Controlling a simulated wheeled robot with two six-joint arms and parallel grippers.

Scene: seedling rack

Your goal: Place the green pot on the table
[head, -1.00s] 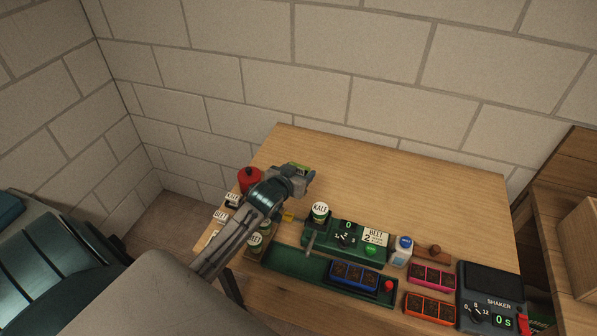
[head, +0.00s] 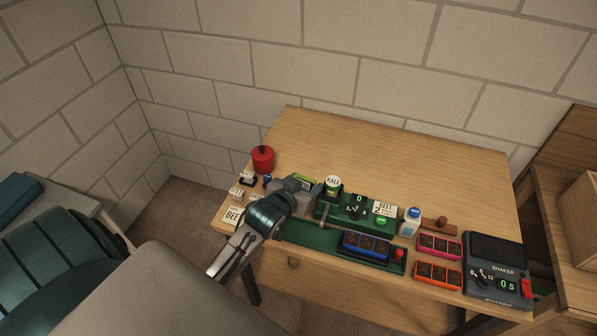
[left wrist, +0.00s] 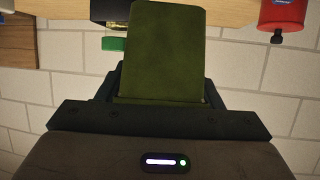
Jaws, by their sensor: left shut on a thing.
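My left gripper (head: 300,188) is over the left part of the wooden table (head: 420,150), shut on the green pot (head: 305,181). In the head view only a small bright-green part of the pot shows past the jaws. In the left wrist view the pot (left wrist: 165,50) is a dark olive, tapered block filling the space between the jaws (left wrist: 160,98). Whether its base touches the table is hidden. My right gripper is not in view.
A red canister (head: 263,158) and several labelled containers (head: 236,193) stand left. Coloured seedling trays (head: 437,275) and a shaker (head: 495,262) are right. The back is clear.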

